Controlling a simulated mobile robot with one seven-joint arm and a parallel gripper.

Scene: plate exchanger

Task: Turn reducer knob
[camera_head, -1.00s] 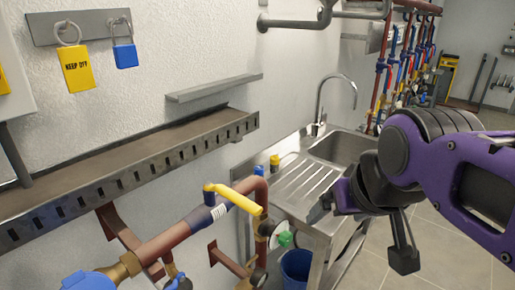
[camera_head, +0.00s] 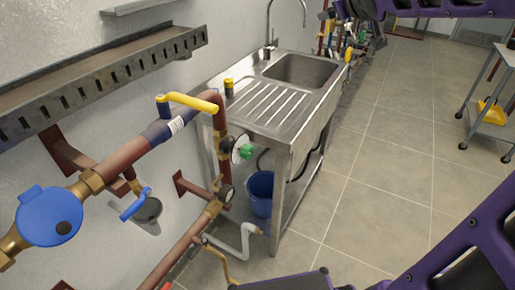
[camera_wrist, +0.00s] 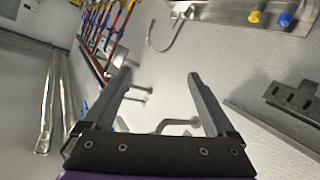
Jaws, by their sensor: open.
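A small green knob (camera_head: 246,151) with a white disc behind it sits on the copper pipework, right of the vertical pipe and in front of the sink; it is probably the reducer knob. The green knob cannot be made out in the wrist view. My purple arm crosses the top and lower right of the head view, and the gripper's fingertips are not clear there.
A yellow lever (camera_head: 189,101) and a blue round fitting (camera_head: 50,216) are on the pipe. A slotted tray (camera_head: 100,83) runs along the wall. The steel sink (camera_head: 303,72) stands behind, with a blue bucket (camera_head: 259,190) below. The tiled floor at right is mostly clear.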

